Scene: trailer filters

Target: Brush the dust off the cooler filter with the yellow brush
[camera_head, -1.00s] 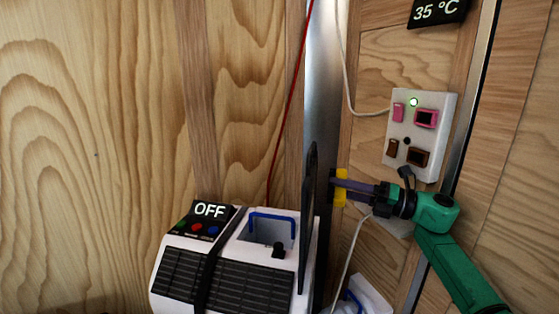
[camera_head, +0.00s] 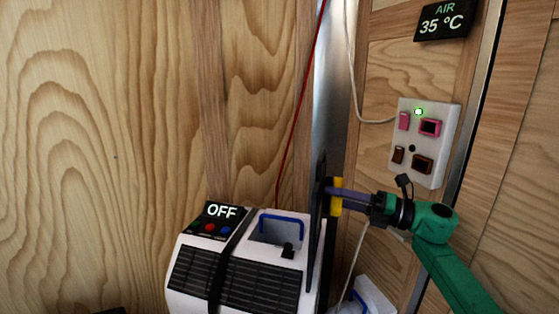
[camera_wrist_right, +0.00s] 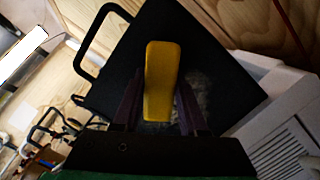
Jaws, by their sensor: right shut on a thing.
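The yellow brush (camera_head: 336,196) is held in my right gripper (camera_head: 350,197), whose purple fingers are shut on it. In the right wrist view the brush (camera_wrist_right: 161,80) lies in front of the dark square filter (camera_wrist_right: 213,62). A grey dusty patch (camera_wrist_right: 200,90) shows on the filter's face, partly hidden by the brush and a finger. In the head view the filter (camera_head: 315,250) stands nearly edge-on at the right of the white cooler (camera_head: 190,297). The brush is at the filter's right side, very close; contact cannot be told. My left gripper is not in view.
The cooler has a dark display reading OFF (camera_head: 222,211) and a recess with a blue handle (camera_head: 281,218). A white switch panel (camera_head: 424,140) is on the wall behind my right gripper. A red cord (camera_head: 299,110) and white cable (camera_head: 350,75) hang nearby.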

